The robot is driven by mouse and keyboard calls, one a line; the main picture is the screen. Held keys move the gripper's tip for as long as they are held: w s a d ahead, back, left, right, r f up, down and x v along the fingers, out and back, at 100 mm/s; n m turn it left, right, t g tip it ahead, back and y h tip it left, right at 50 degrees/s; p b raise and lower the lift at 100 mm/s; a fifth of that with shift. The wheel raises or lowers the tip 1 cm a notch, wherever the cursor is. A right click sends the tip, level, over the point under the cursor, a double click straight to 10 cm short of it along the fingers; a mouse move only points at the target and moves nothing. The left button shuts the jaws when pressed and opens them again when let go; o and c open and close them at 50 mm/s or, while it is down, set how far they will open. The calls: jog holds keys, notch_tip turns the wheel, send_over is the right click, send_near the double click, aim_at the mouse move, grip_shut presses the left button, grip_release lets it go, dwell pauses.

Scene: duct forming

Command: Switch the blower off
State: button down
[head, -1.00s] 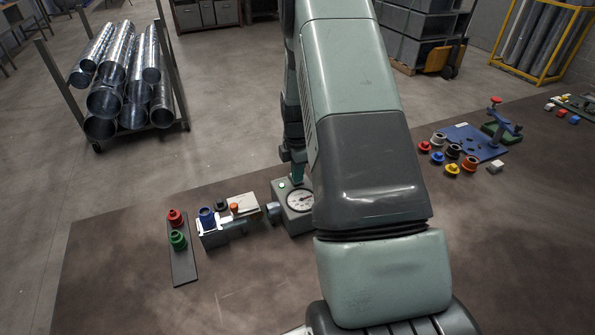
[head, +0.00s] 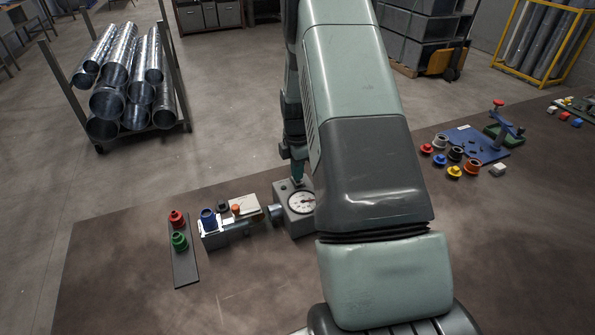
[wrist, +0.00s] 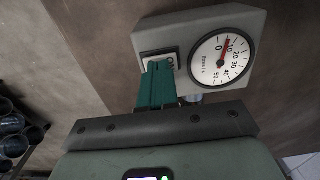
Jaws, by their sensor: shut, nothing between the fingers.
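The blower unit is a grey box (head: 283,211) on the table, just left of my forearm in the head view. It also shows in the wrist view (wrist: 194,24), with a round dial (wrist: 238,72) whose red needle points near the 10 mark. A pale switch (wrist: 150,54) with "ON" lettering sits left of the dial. My gripper (wrist: 160,66) is shut and empty, its green fingers over the switch, hiding part of it. I cannot tell whether the tips touch it. In the head view my gripper (head: 298,181) is at the box's top.
Left of the box stand a clamp-like fixture with a blue collar (head: 208,218) and a dark strip with red (head: 177,218) and green (head: 180,241) fittings. A blue plate (head: 466,139) with several coloured fittings lies at the right. The front of the table is clear.

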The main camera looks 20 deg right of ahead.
notch_tip(320, 180, up, 14)
dwell(0.4)
jog(key=shift+w+f, duration=0.1)
jog(key=shift+w, duration=0.3)
notch_tip(320, 180, down, 14)
jog(key=shift+w, duration=0.1)
dwell(0.6)
